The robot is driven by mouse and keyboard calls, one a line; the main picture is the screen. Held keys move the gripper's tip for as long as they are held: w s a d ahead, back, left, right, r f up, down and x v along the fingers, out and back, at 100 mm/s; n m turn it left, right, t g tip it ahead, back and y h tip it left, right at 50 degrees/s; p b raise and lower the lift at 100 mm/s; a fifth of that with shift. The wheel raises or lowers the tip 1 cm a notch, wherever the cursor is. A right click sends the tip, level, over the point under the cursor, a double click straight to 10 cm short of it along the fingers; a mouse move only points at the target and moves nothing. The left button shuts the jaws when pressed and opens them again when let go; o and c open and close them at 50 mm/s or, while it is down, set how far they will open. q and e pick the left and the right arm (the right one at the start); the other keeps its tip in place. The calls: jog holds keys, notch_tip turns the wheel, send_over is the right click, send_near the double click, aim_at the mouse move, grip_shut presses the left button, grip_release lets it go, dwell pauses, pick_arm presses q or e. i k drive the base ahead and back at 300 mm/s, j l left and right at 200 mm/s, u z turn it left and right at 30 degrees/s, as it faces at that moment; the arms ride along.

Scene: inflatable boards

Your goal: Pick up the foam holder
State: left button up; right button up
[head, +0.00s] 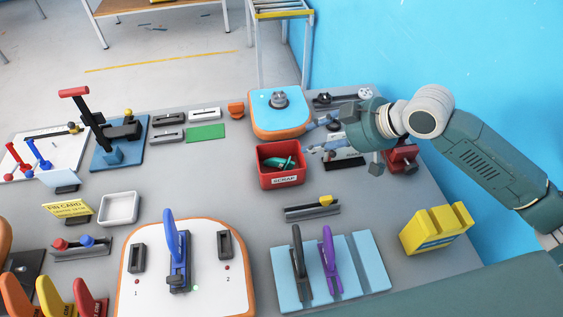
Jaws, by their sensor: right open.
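A light blue slab with dark grooves (371,262) lies at the front, right of centre, with a black-handled tool (298,252) and a purple-handled tool (329,258) standing in it. A yellow notched block with a label (436,230) stands to its right near the table's right side. I cannot tell for sure which of the two is the foam holder. My right gripper (312,137) is open and empty, reaching in from the right over the back of the table, well behind both. My left gripper is not in view.
A red scrap bin (281,180) with a green item inside is just left of and below my right gripper. A blue-and-orange board (263,125) is behind it. A white board with a blue clamp (178,252) is at front centre. A grey rail (312,210) lies behind the slab. A blue wall borders the right.

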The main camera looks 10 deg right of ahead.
aim_at(437, 228)
jog(key=k, duration=2)
